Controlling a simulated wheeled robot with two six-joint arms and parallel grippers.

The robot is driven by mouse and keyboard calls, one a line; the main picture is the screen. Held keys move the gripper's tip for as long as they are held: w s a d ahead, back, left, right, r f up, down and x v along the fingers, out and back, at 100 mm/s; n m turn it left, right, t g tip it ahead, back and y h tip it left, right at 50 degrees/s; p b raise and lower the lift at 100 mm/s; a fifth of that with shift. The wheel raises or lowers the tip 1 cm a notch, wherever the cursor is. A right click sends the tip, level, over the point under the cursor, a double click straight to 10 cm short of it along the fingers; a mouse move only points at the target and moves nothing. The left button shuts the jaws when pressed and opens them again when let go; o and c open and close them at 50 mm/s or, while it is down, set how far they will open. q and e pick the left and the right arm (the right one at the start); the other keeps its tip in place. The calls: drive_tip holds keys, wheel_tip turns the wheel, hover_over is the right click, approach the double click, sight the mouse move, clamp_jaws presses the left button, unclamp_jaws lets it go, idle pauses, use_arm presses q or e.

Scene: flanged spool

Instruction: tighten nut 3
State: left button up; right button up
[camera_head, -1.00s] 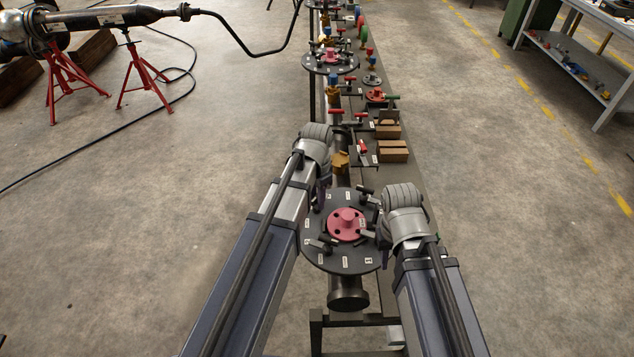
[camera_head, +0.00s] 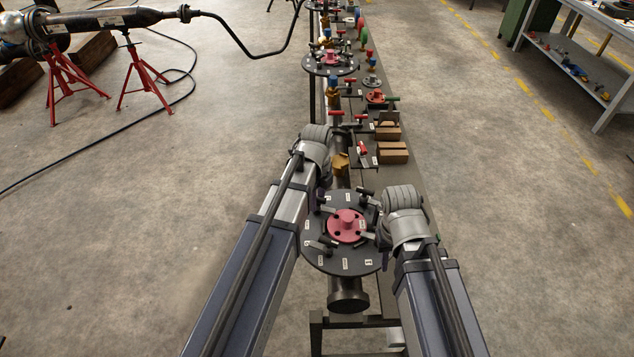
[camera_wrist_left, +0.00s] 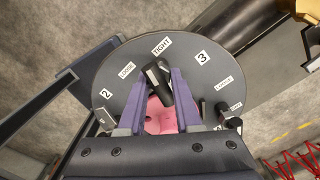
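The black round plate (camera_head: 340,262) with white number, LOOSE and TIGHT labels carries a pink hub (camera_head: 345,226) and several black nut handles. In the left wrist view, the two purple fingers of my left gripper (camera_wrist_left: 160,80) flank a dark nut handle (camera_wrist_left: 157,88), near the LOOSE and TIGHT labels between numbers 2 and 3. I cannot tell whether both fingers press on it. The label 3 (camera_wrist_left: 203,57) is right of the fingers, with another dark handle (camera_wrist_left: 228,112) below it. My right gripper is at the plate's right edge in the head view, its fingers mostly hidden by its wrist.
A bench (camera_head: 408,178) runs away behind the plate, with brown blocks (camera_head: 393,153), valves and another round plate (camera_head: 330,64). Red stands (camera_head: 72,82) hold a pipe at the far left. A grey shelf table (camera_head: 590,60) stands at the right. The floor beside the bench is open.

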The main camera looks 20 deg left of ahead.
use_arm(q)
drive_tip(key=shift+m, duration=0.8)
drive_tip(key=n, duration=0.2)
drive_tip(key=shift+n, duration=0.3)
wheel_tip(320, 180, up, 7)
drive_tip(key=p, duration=0.7)
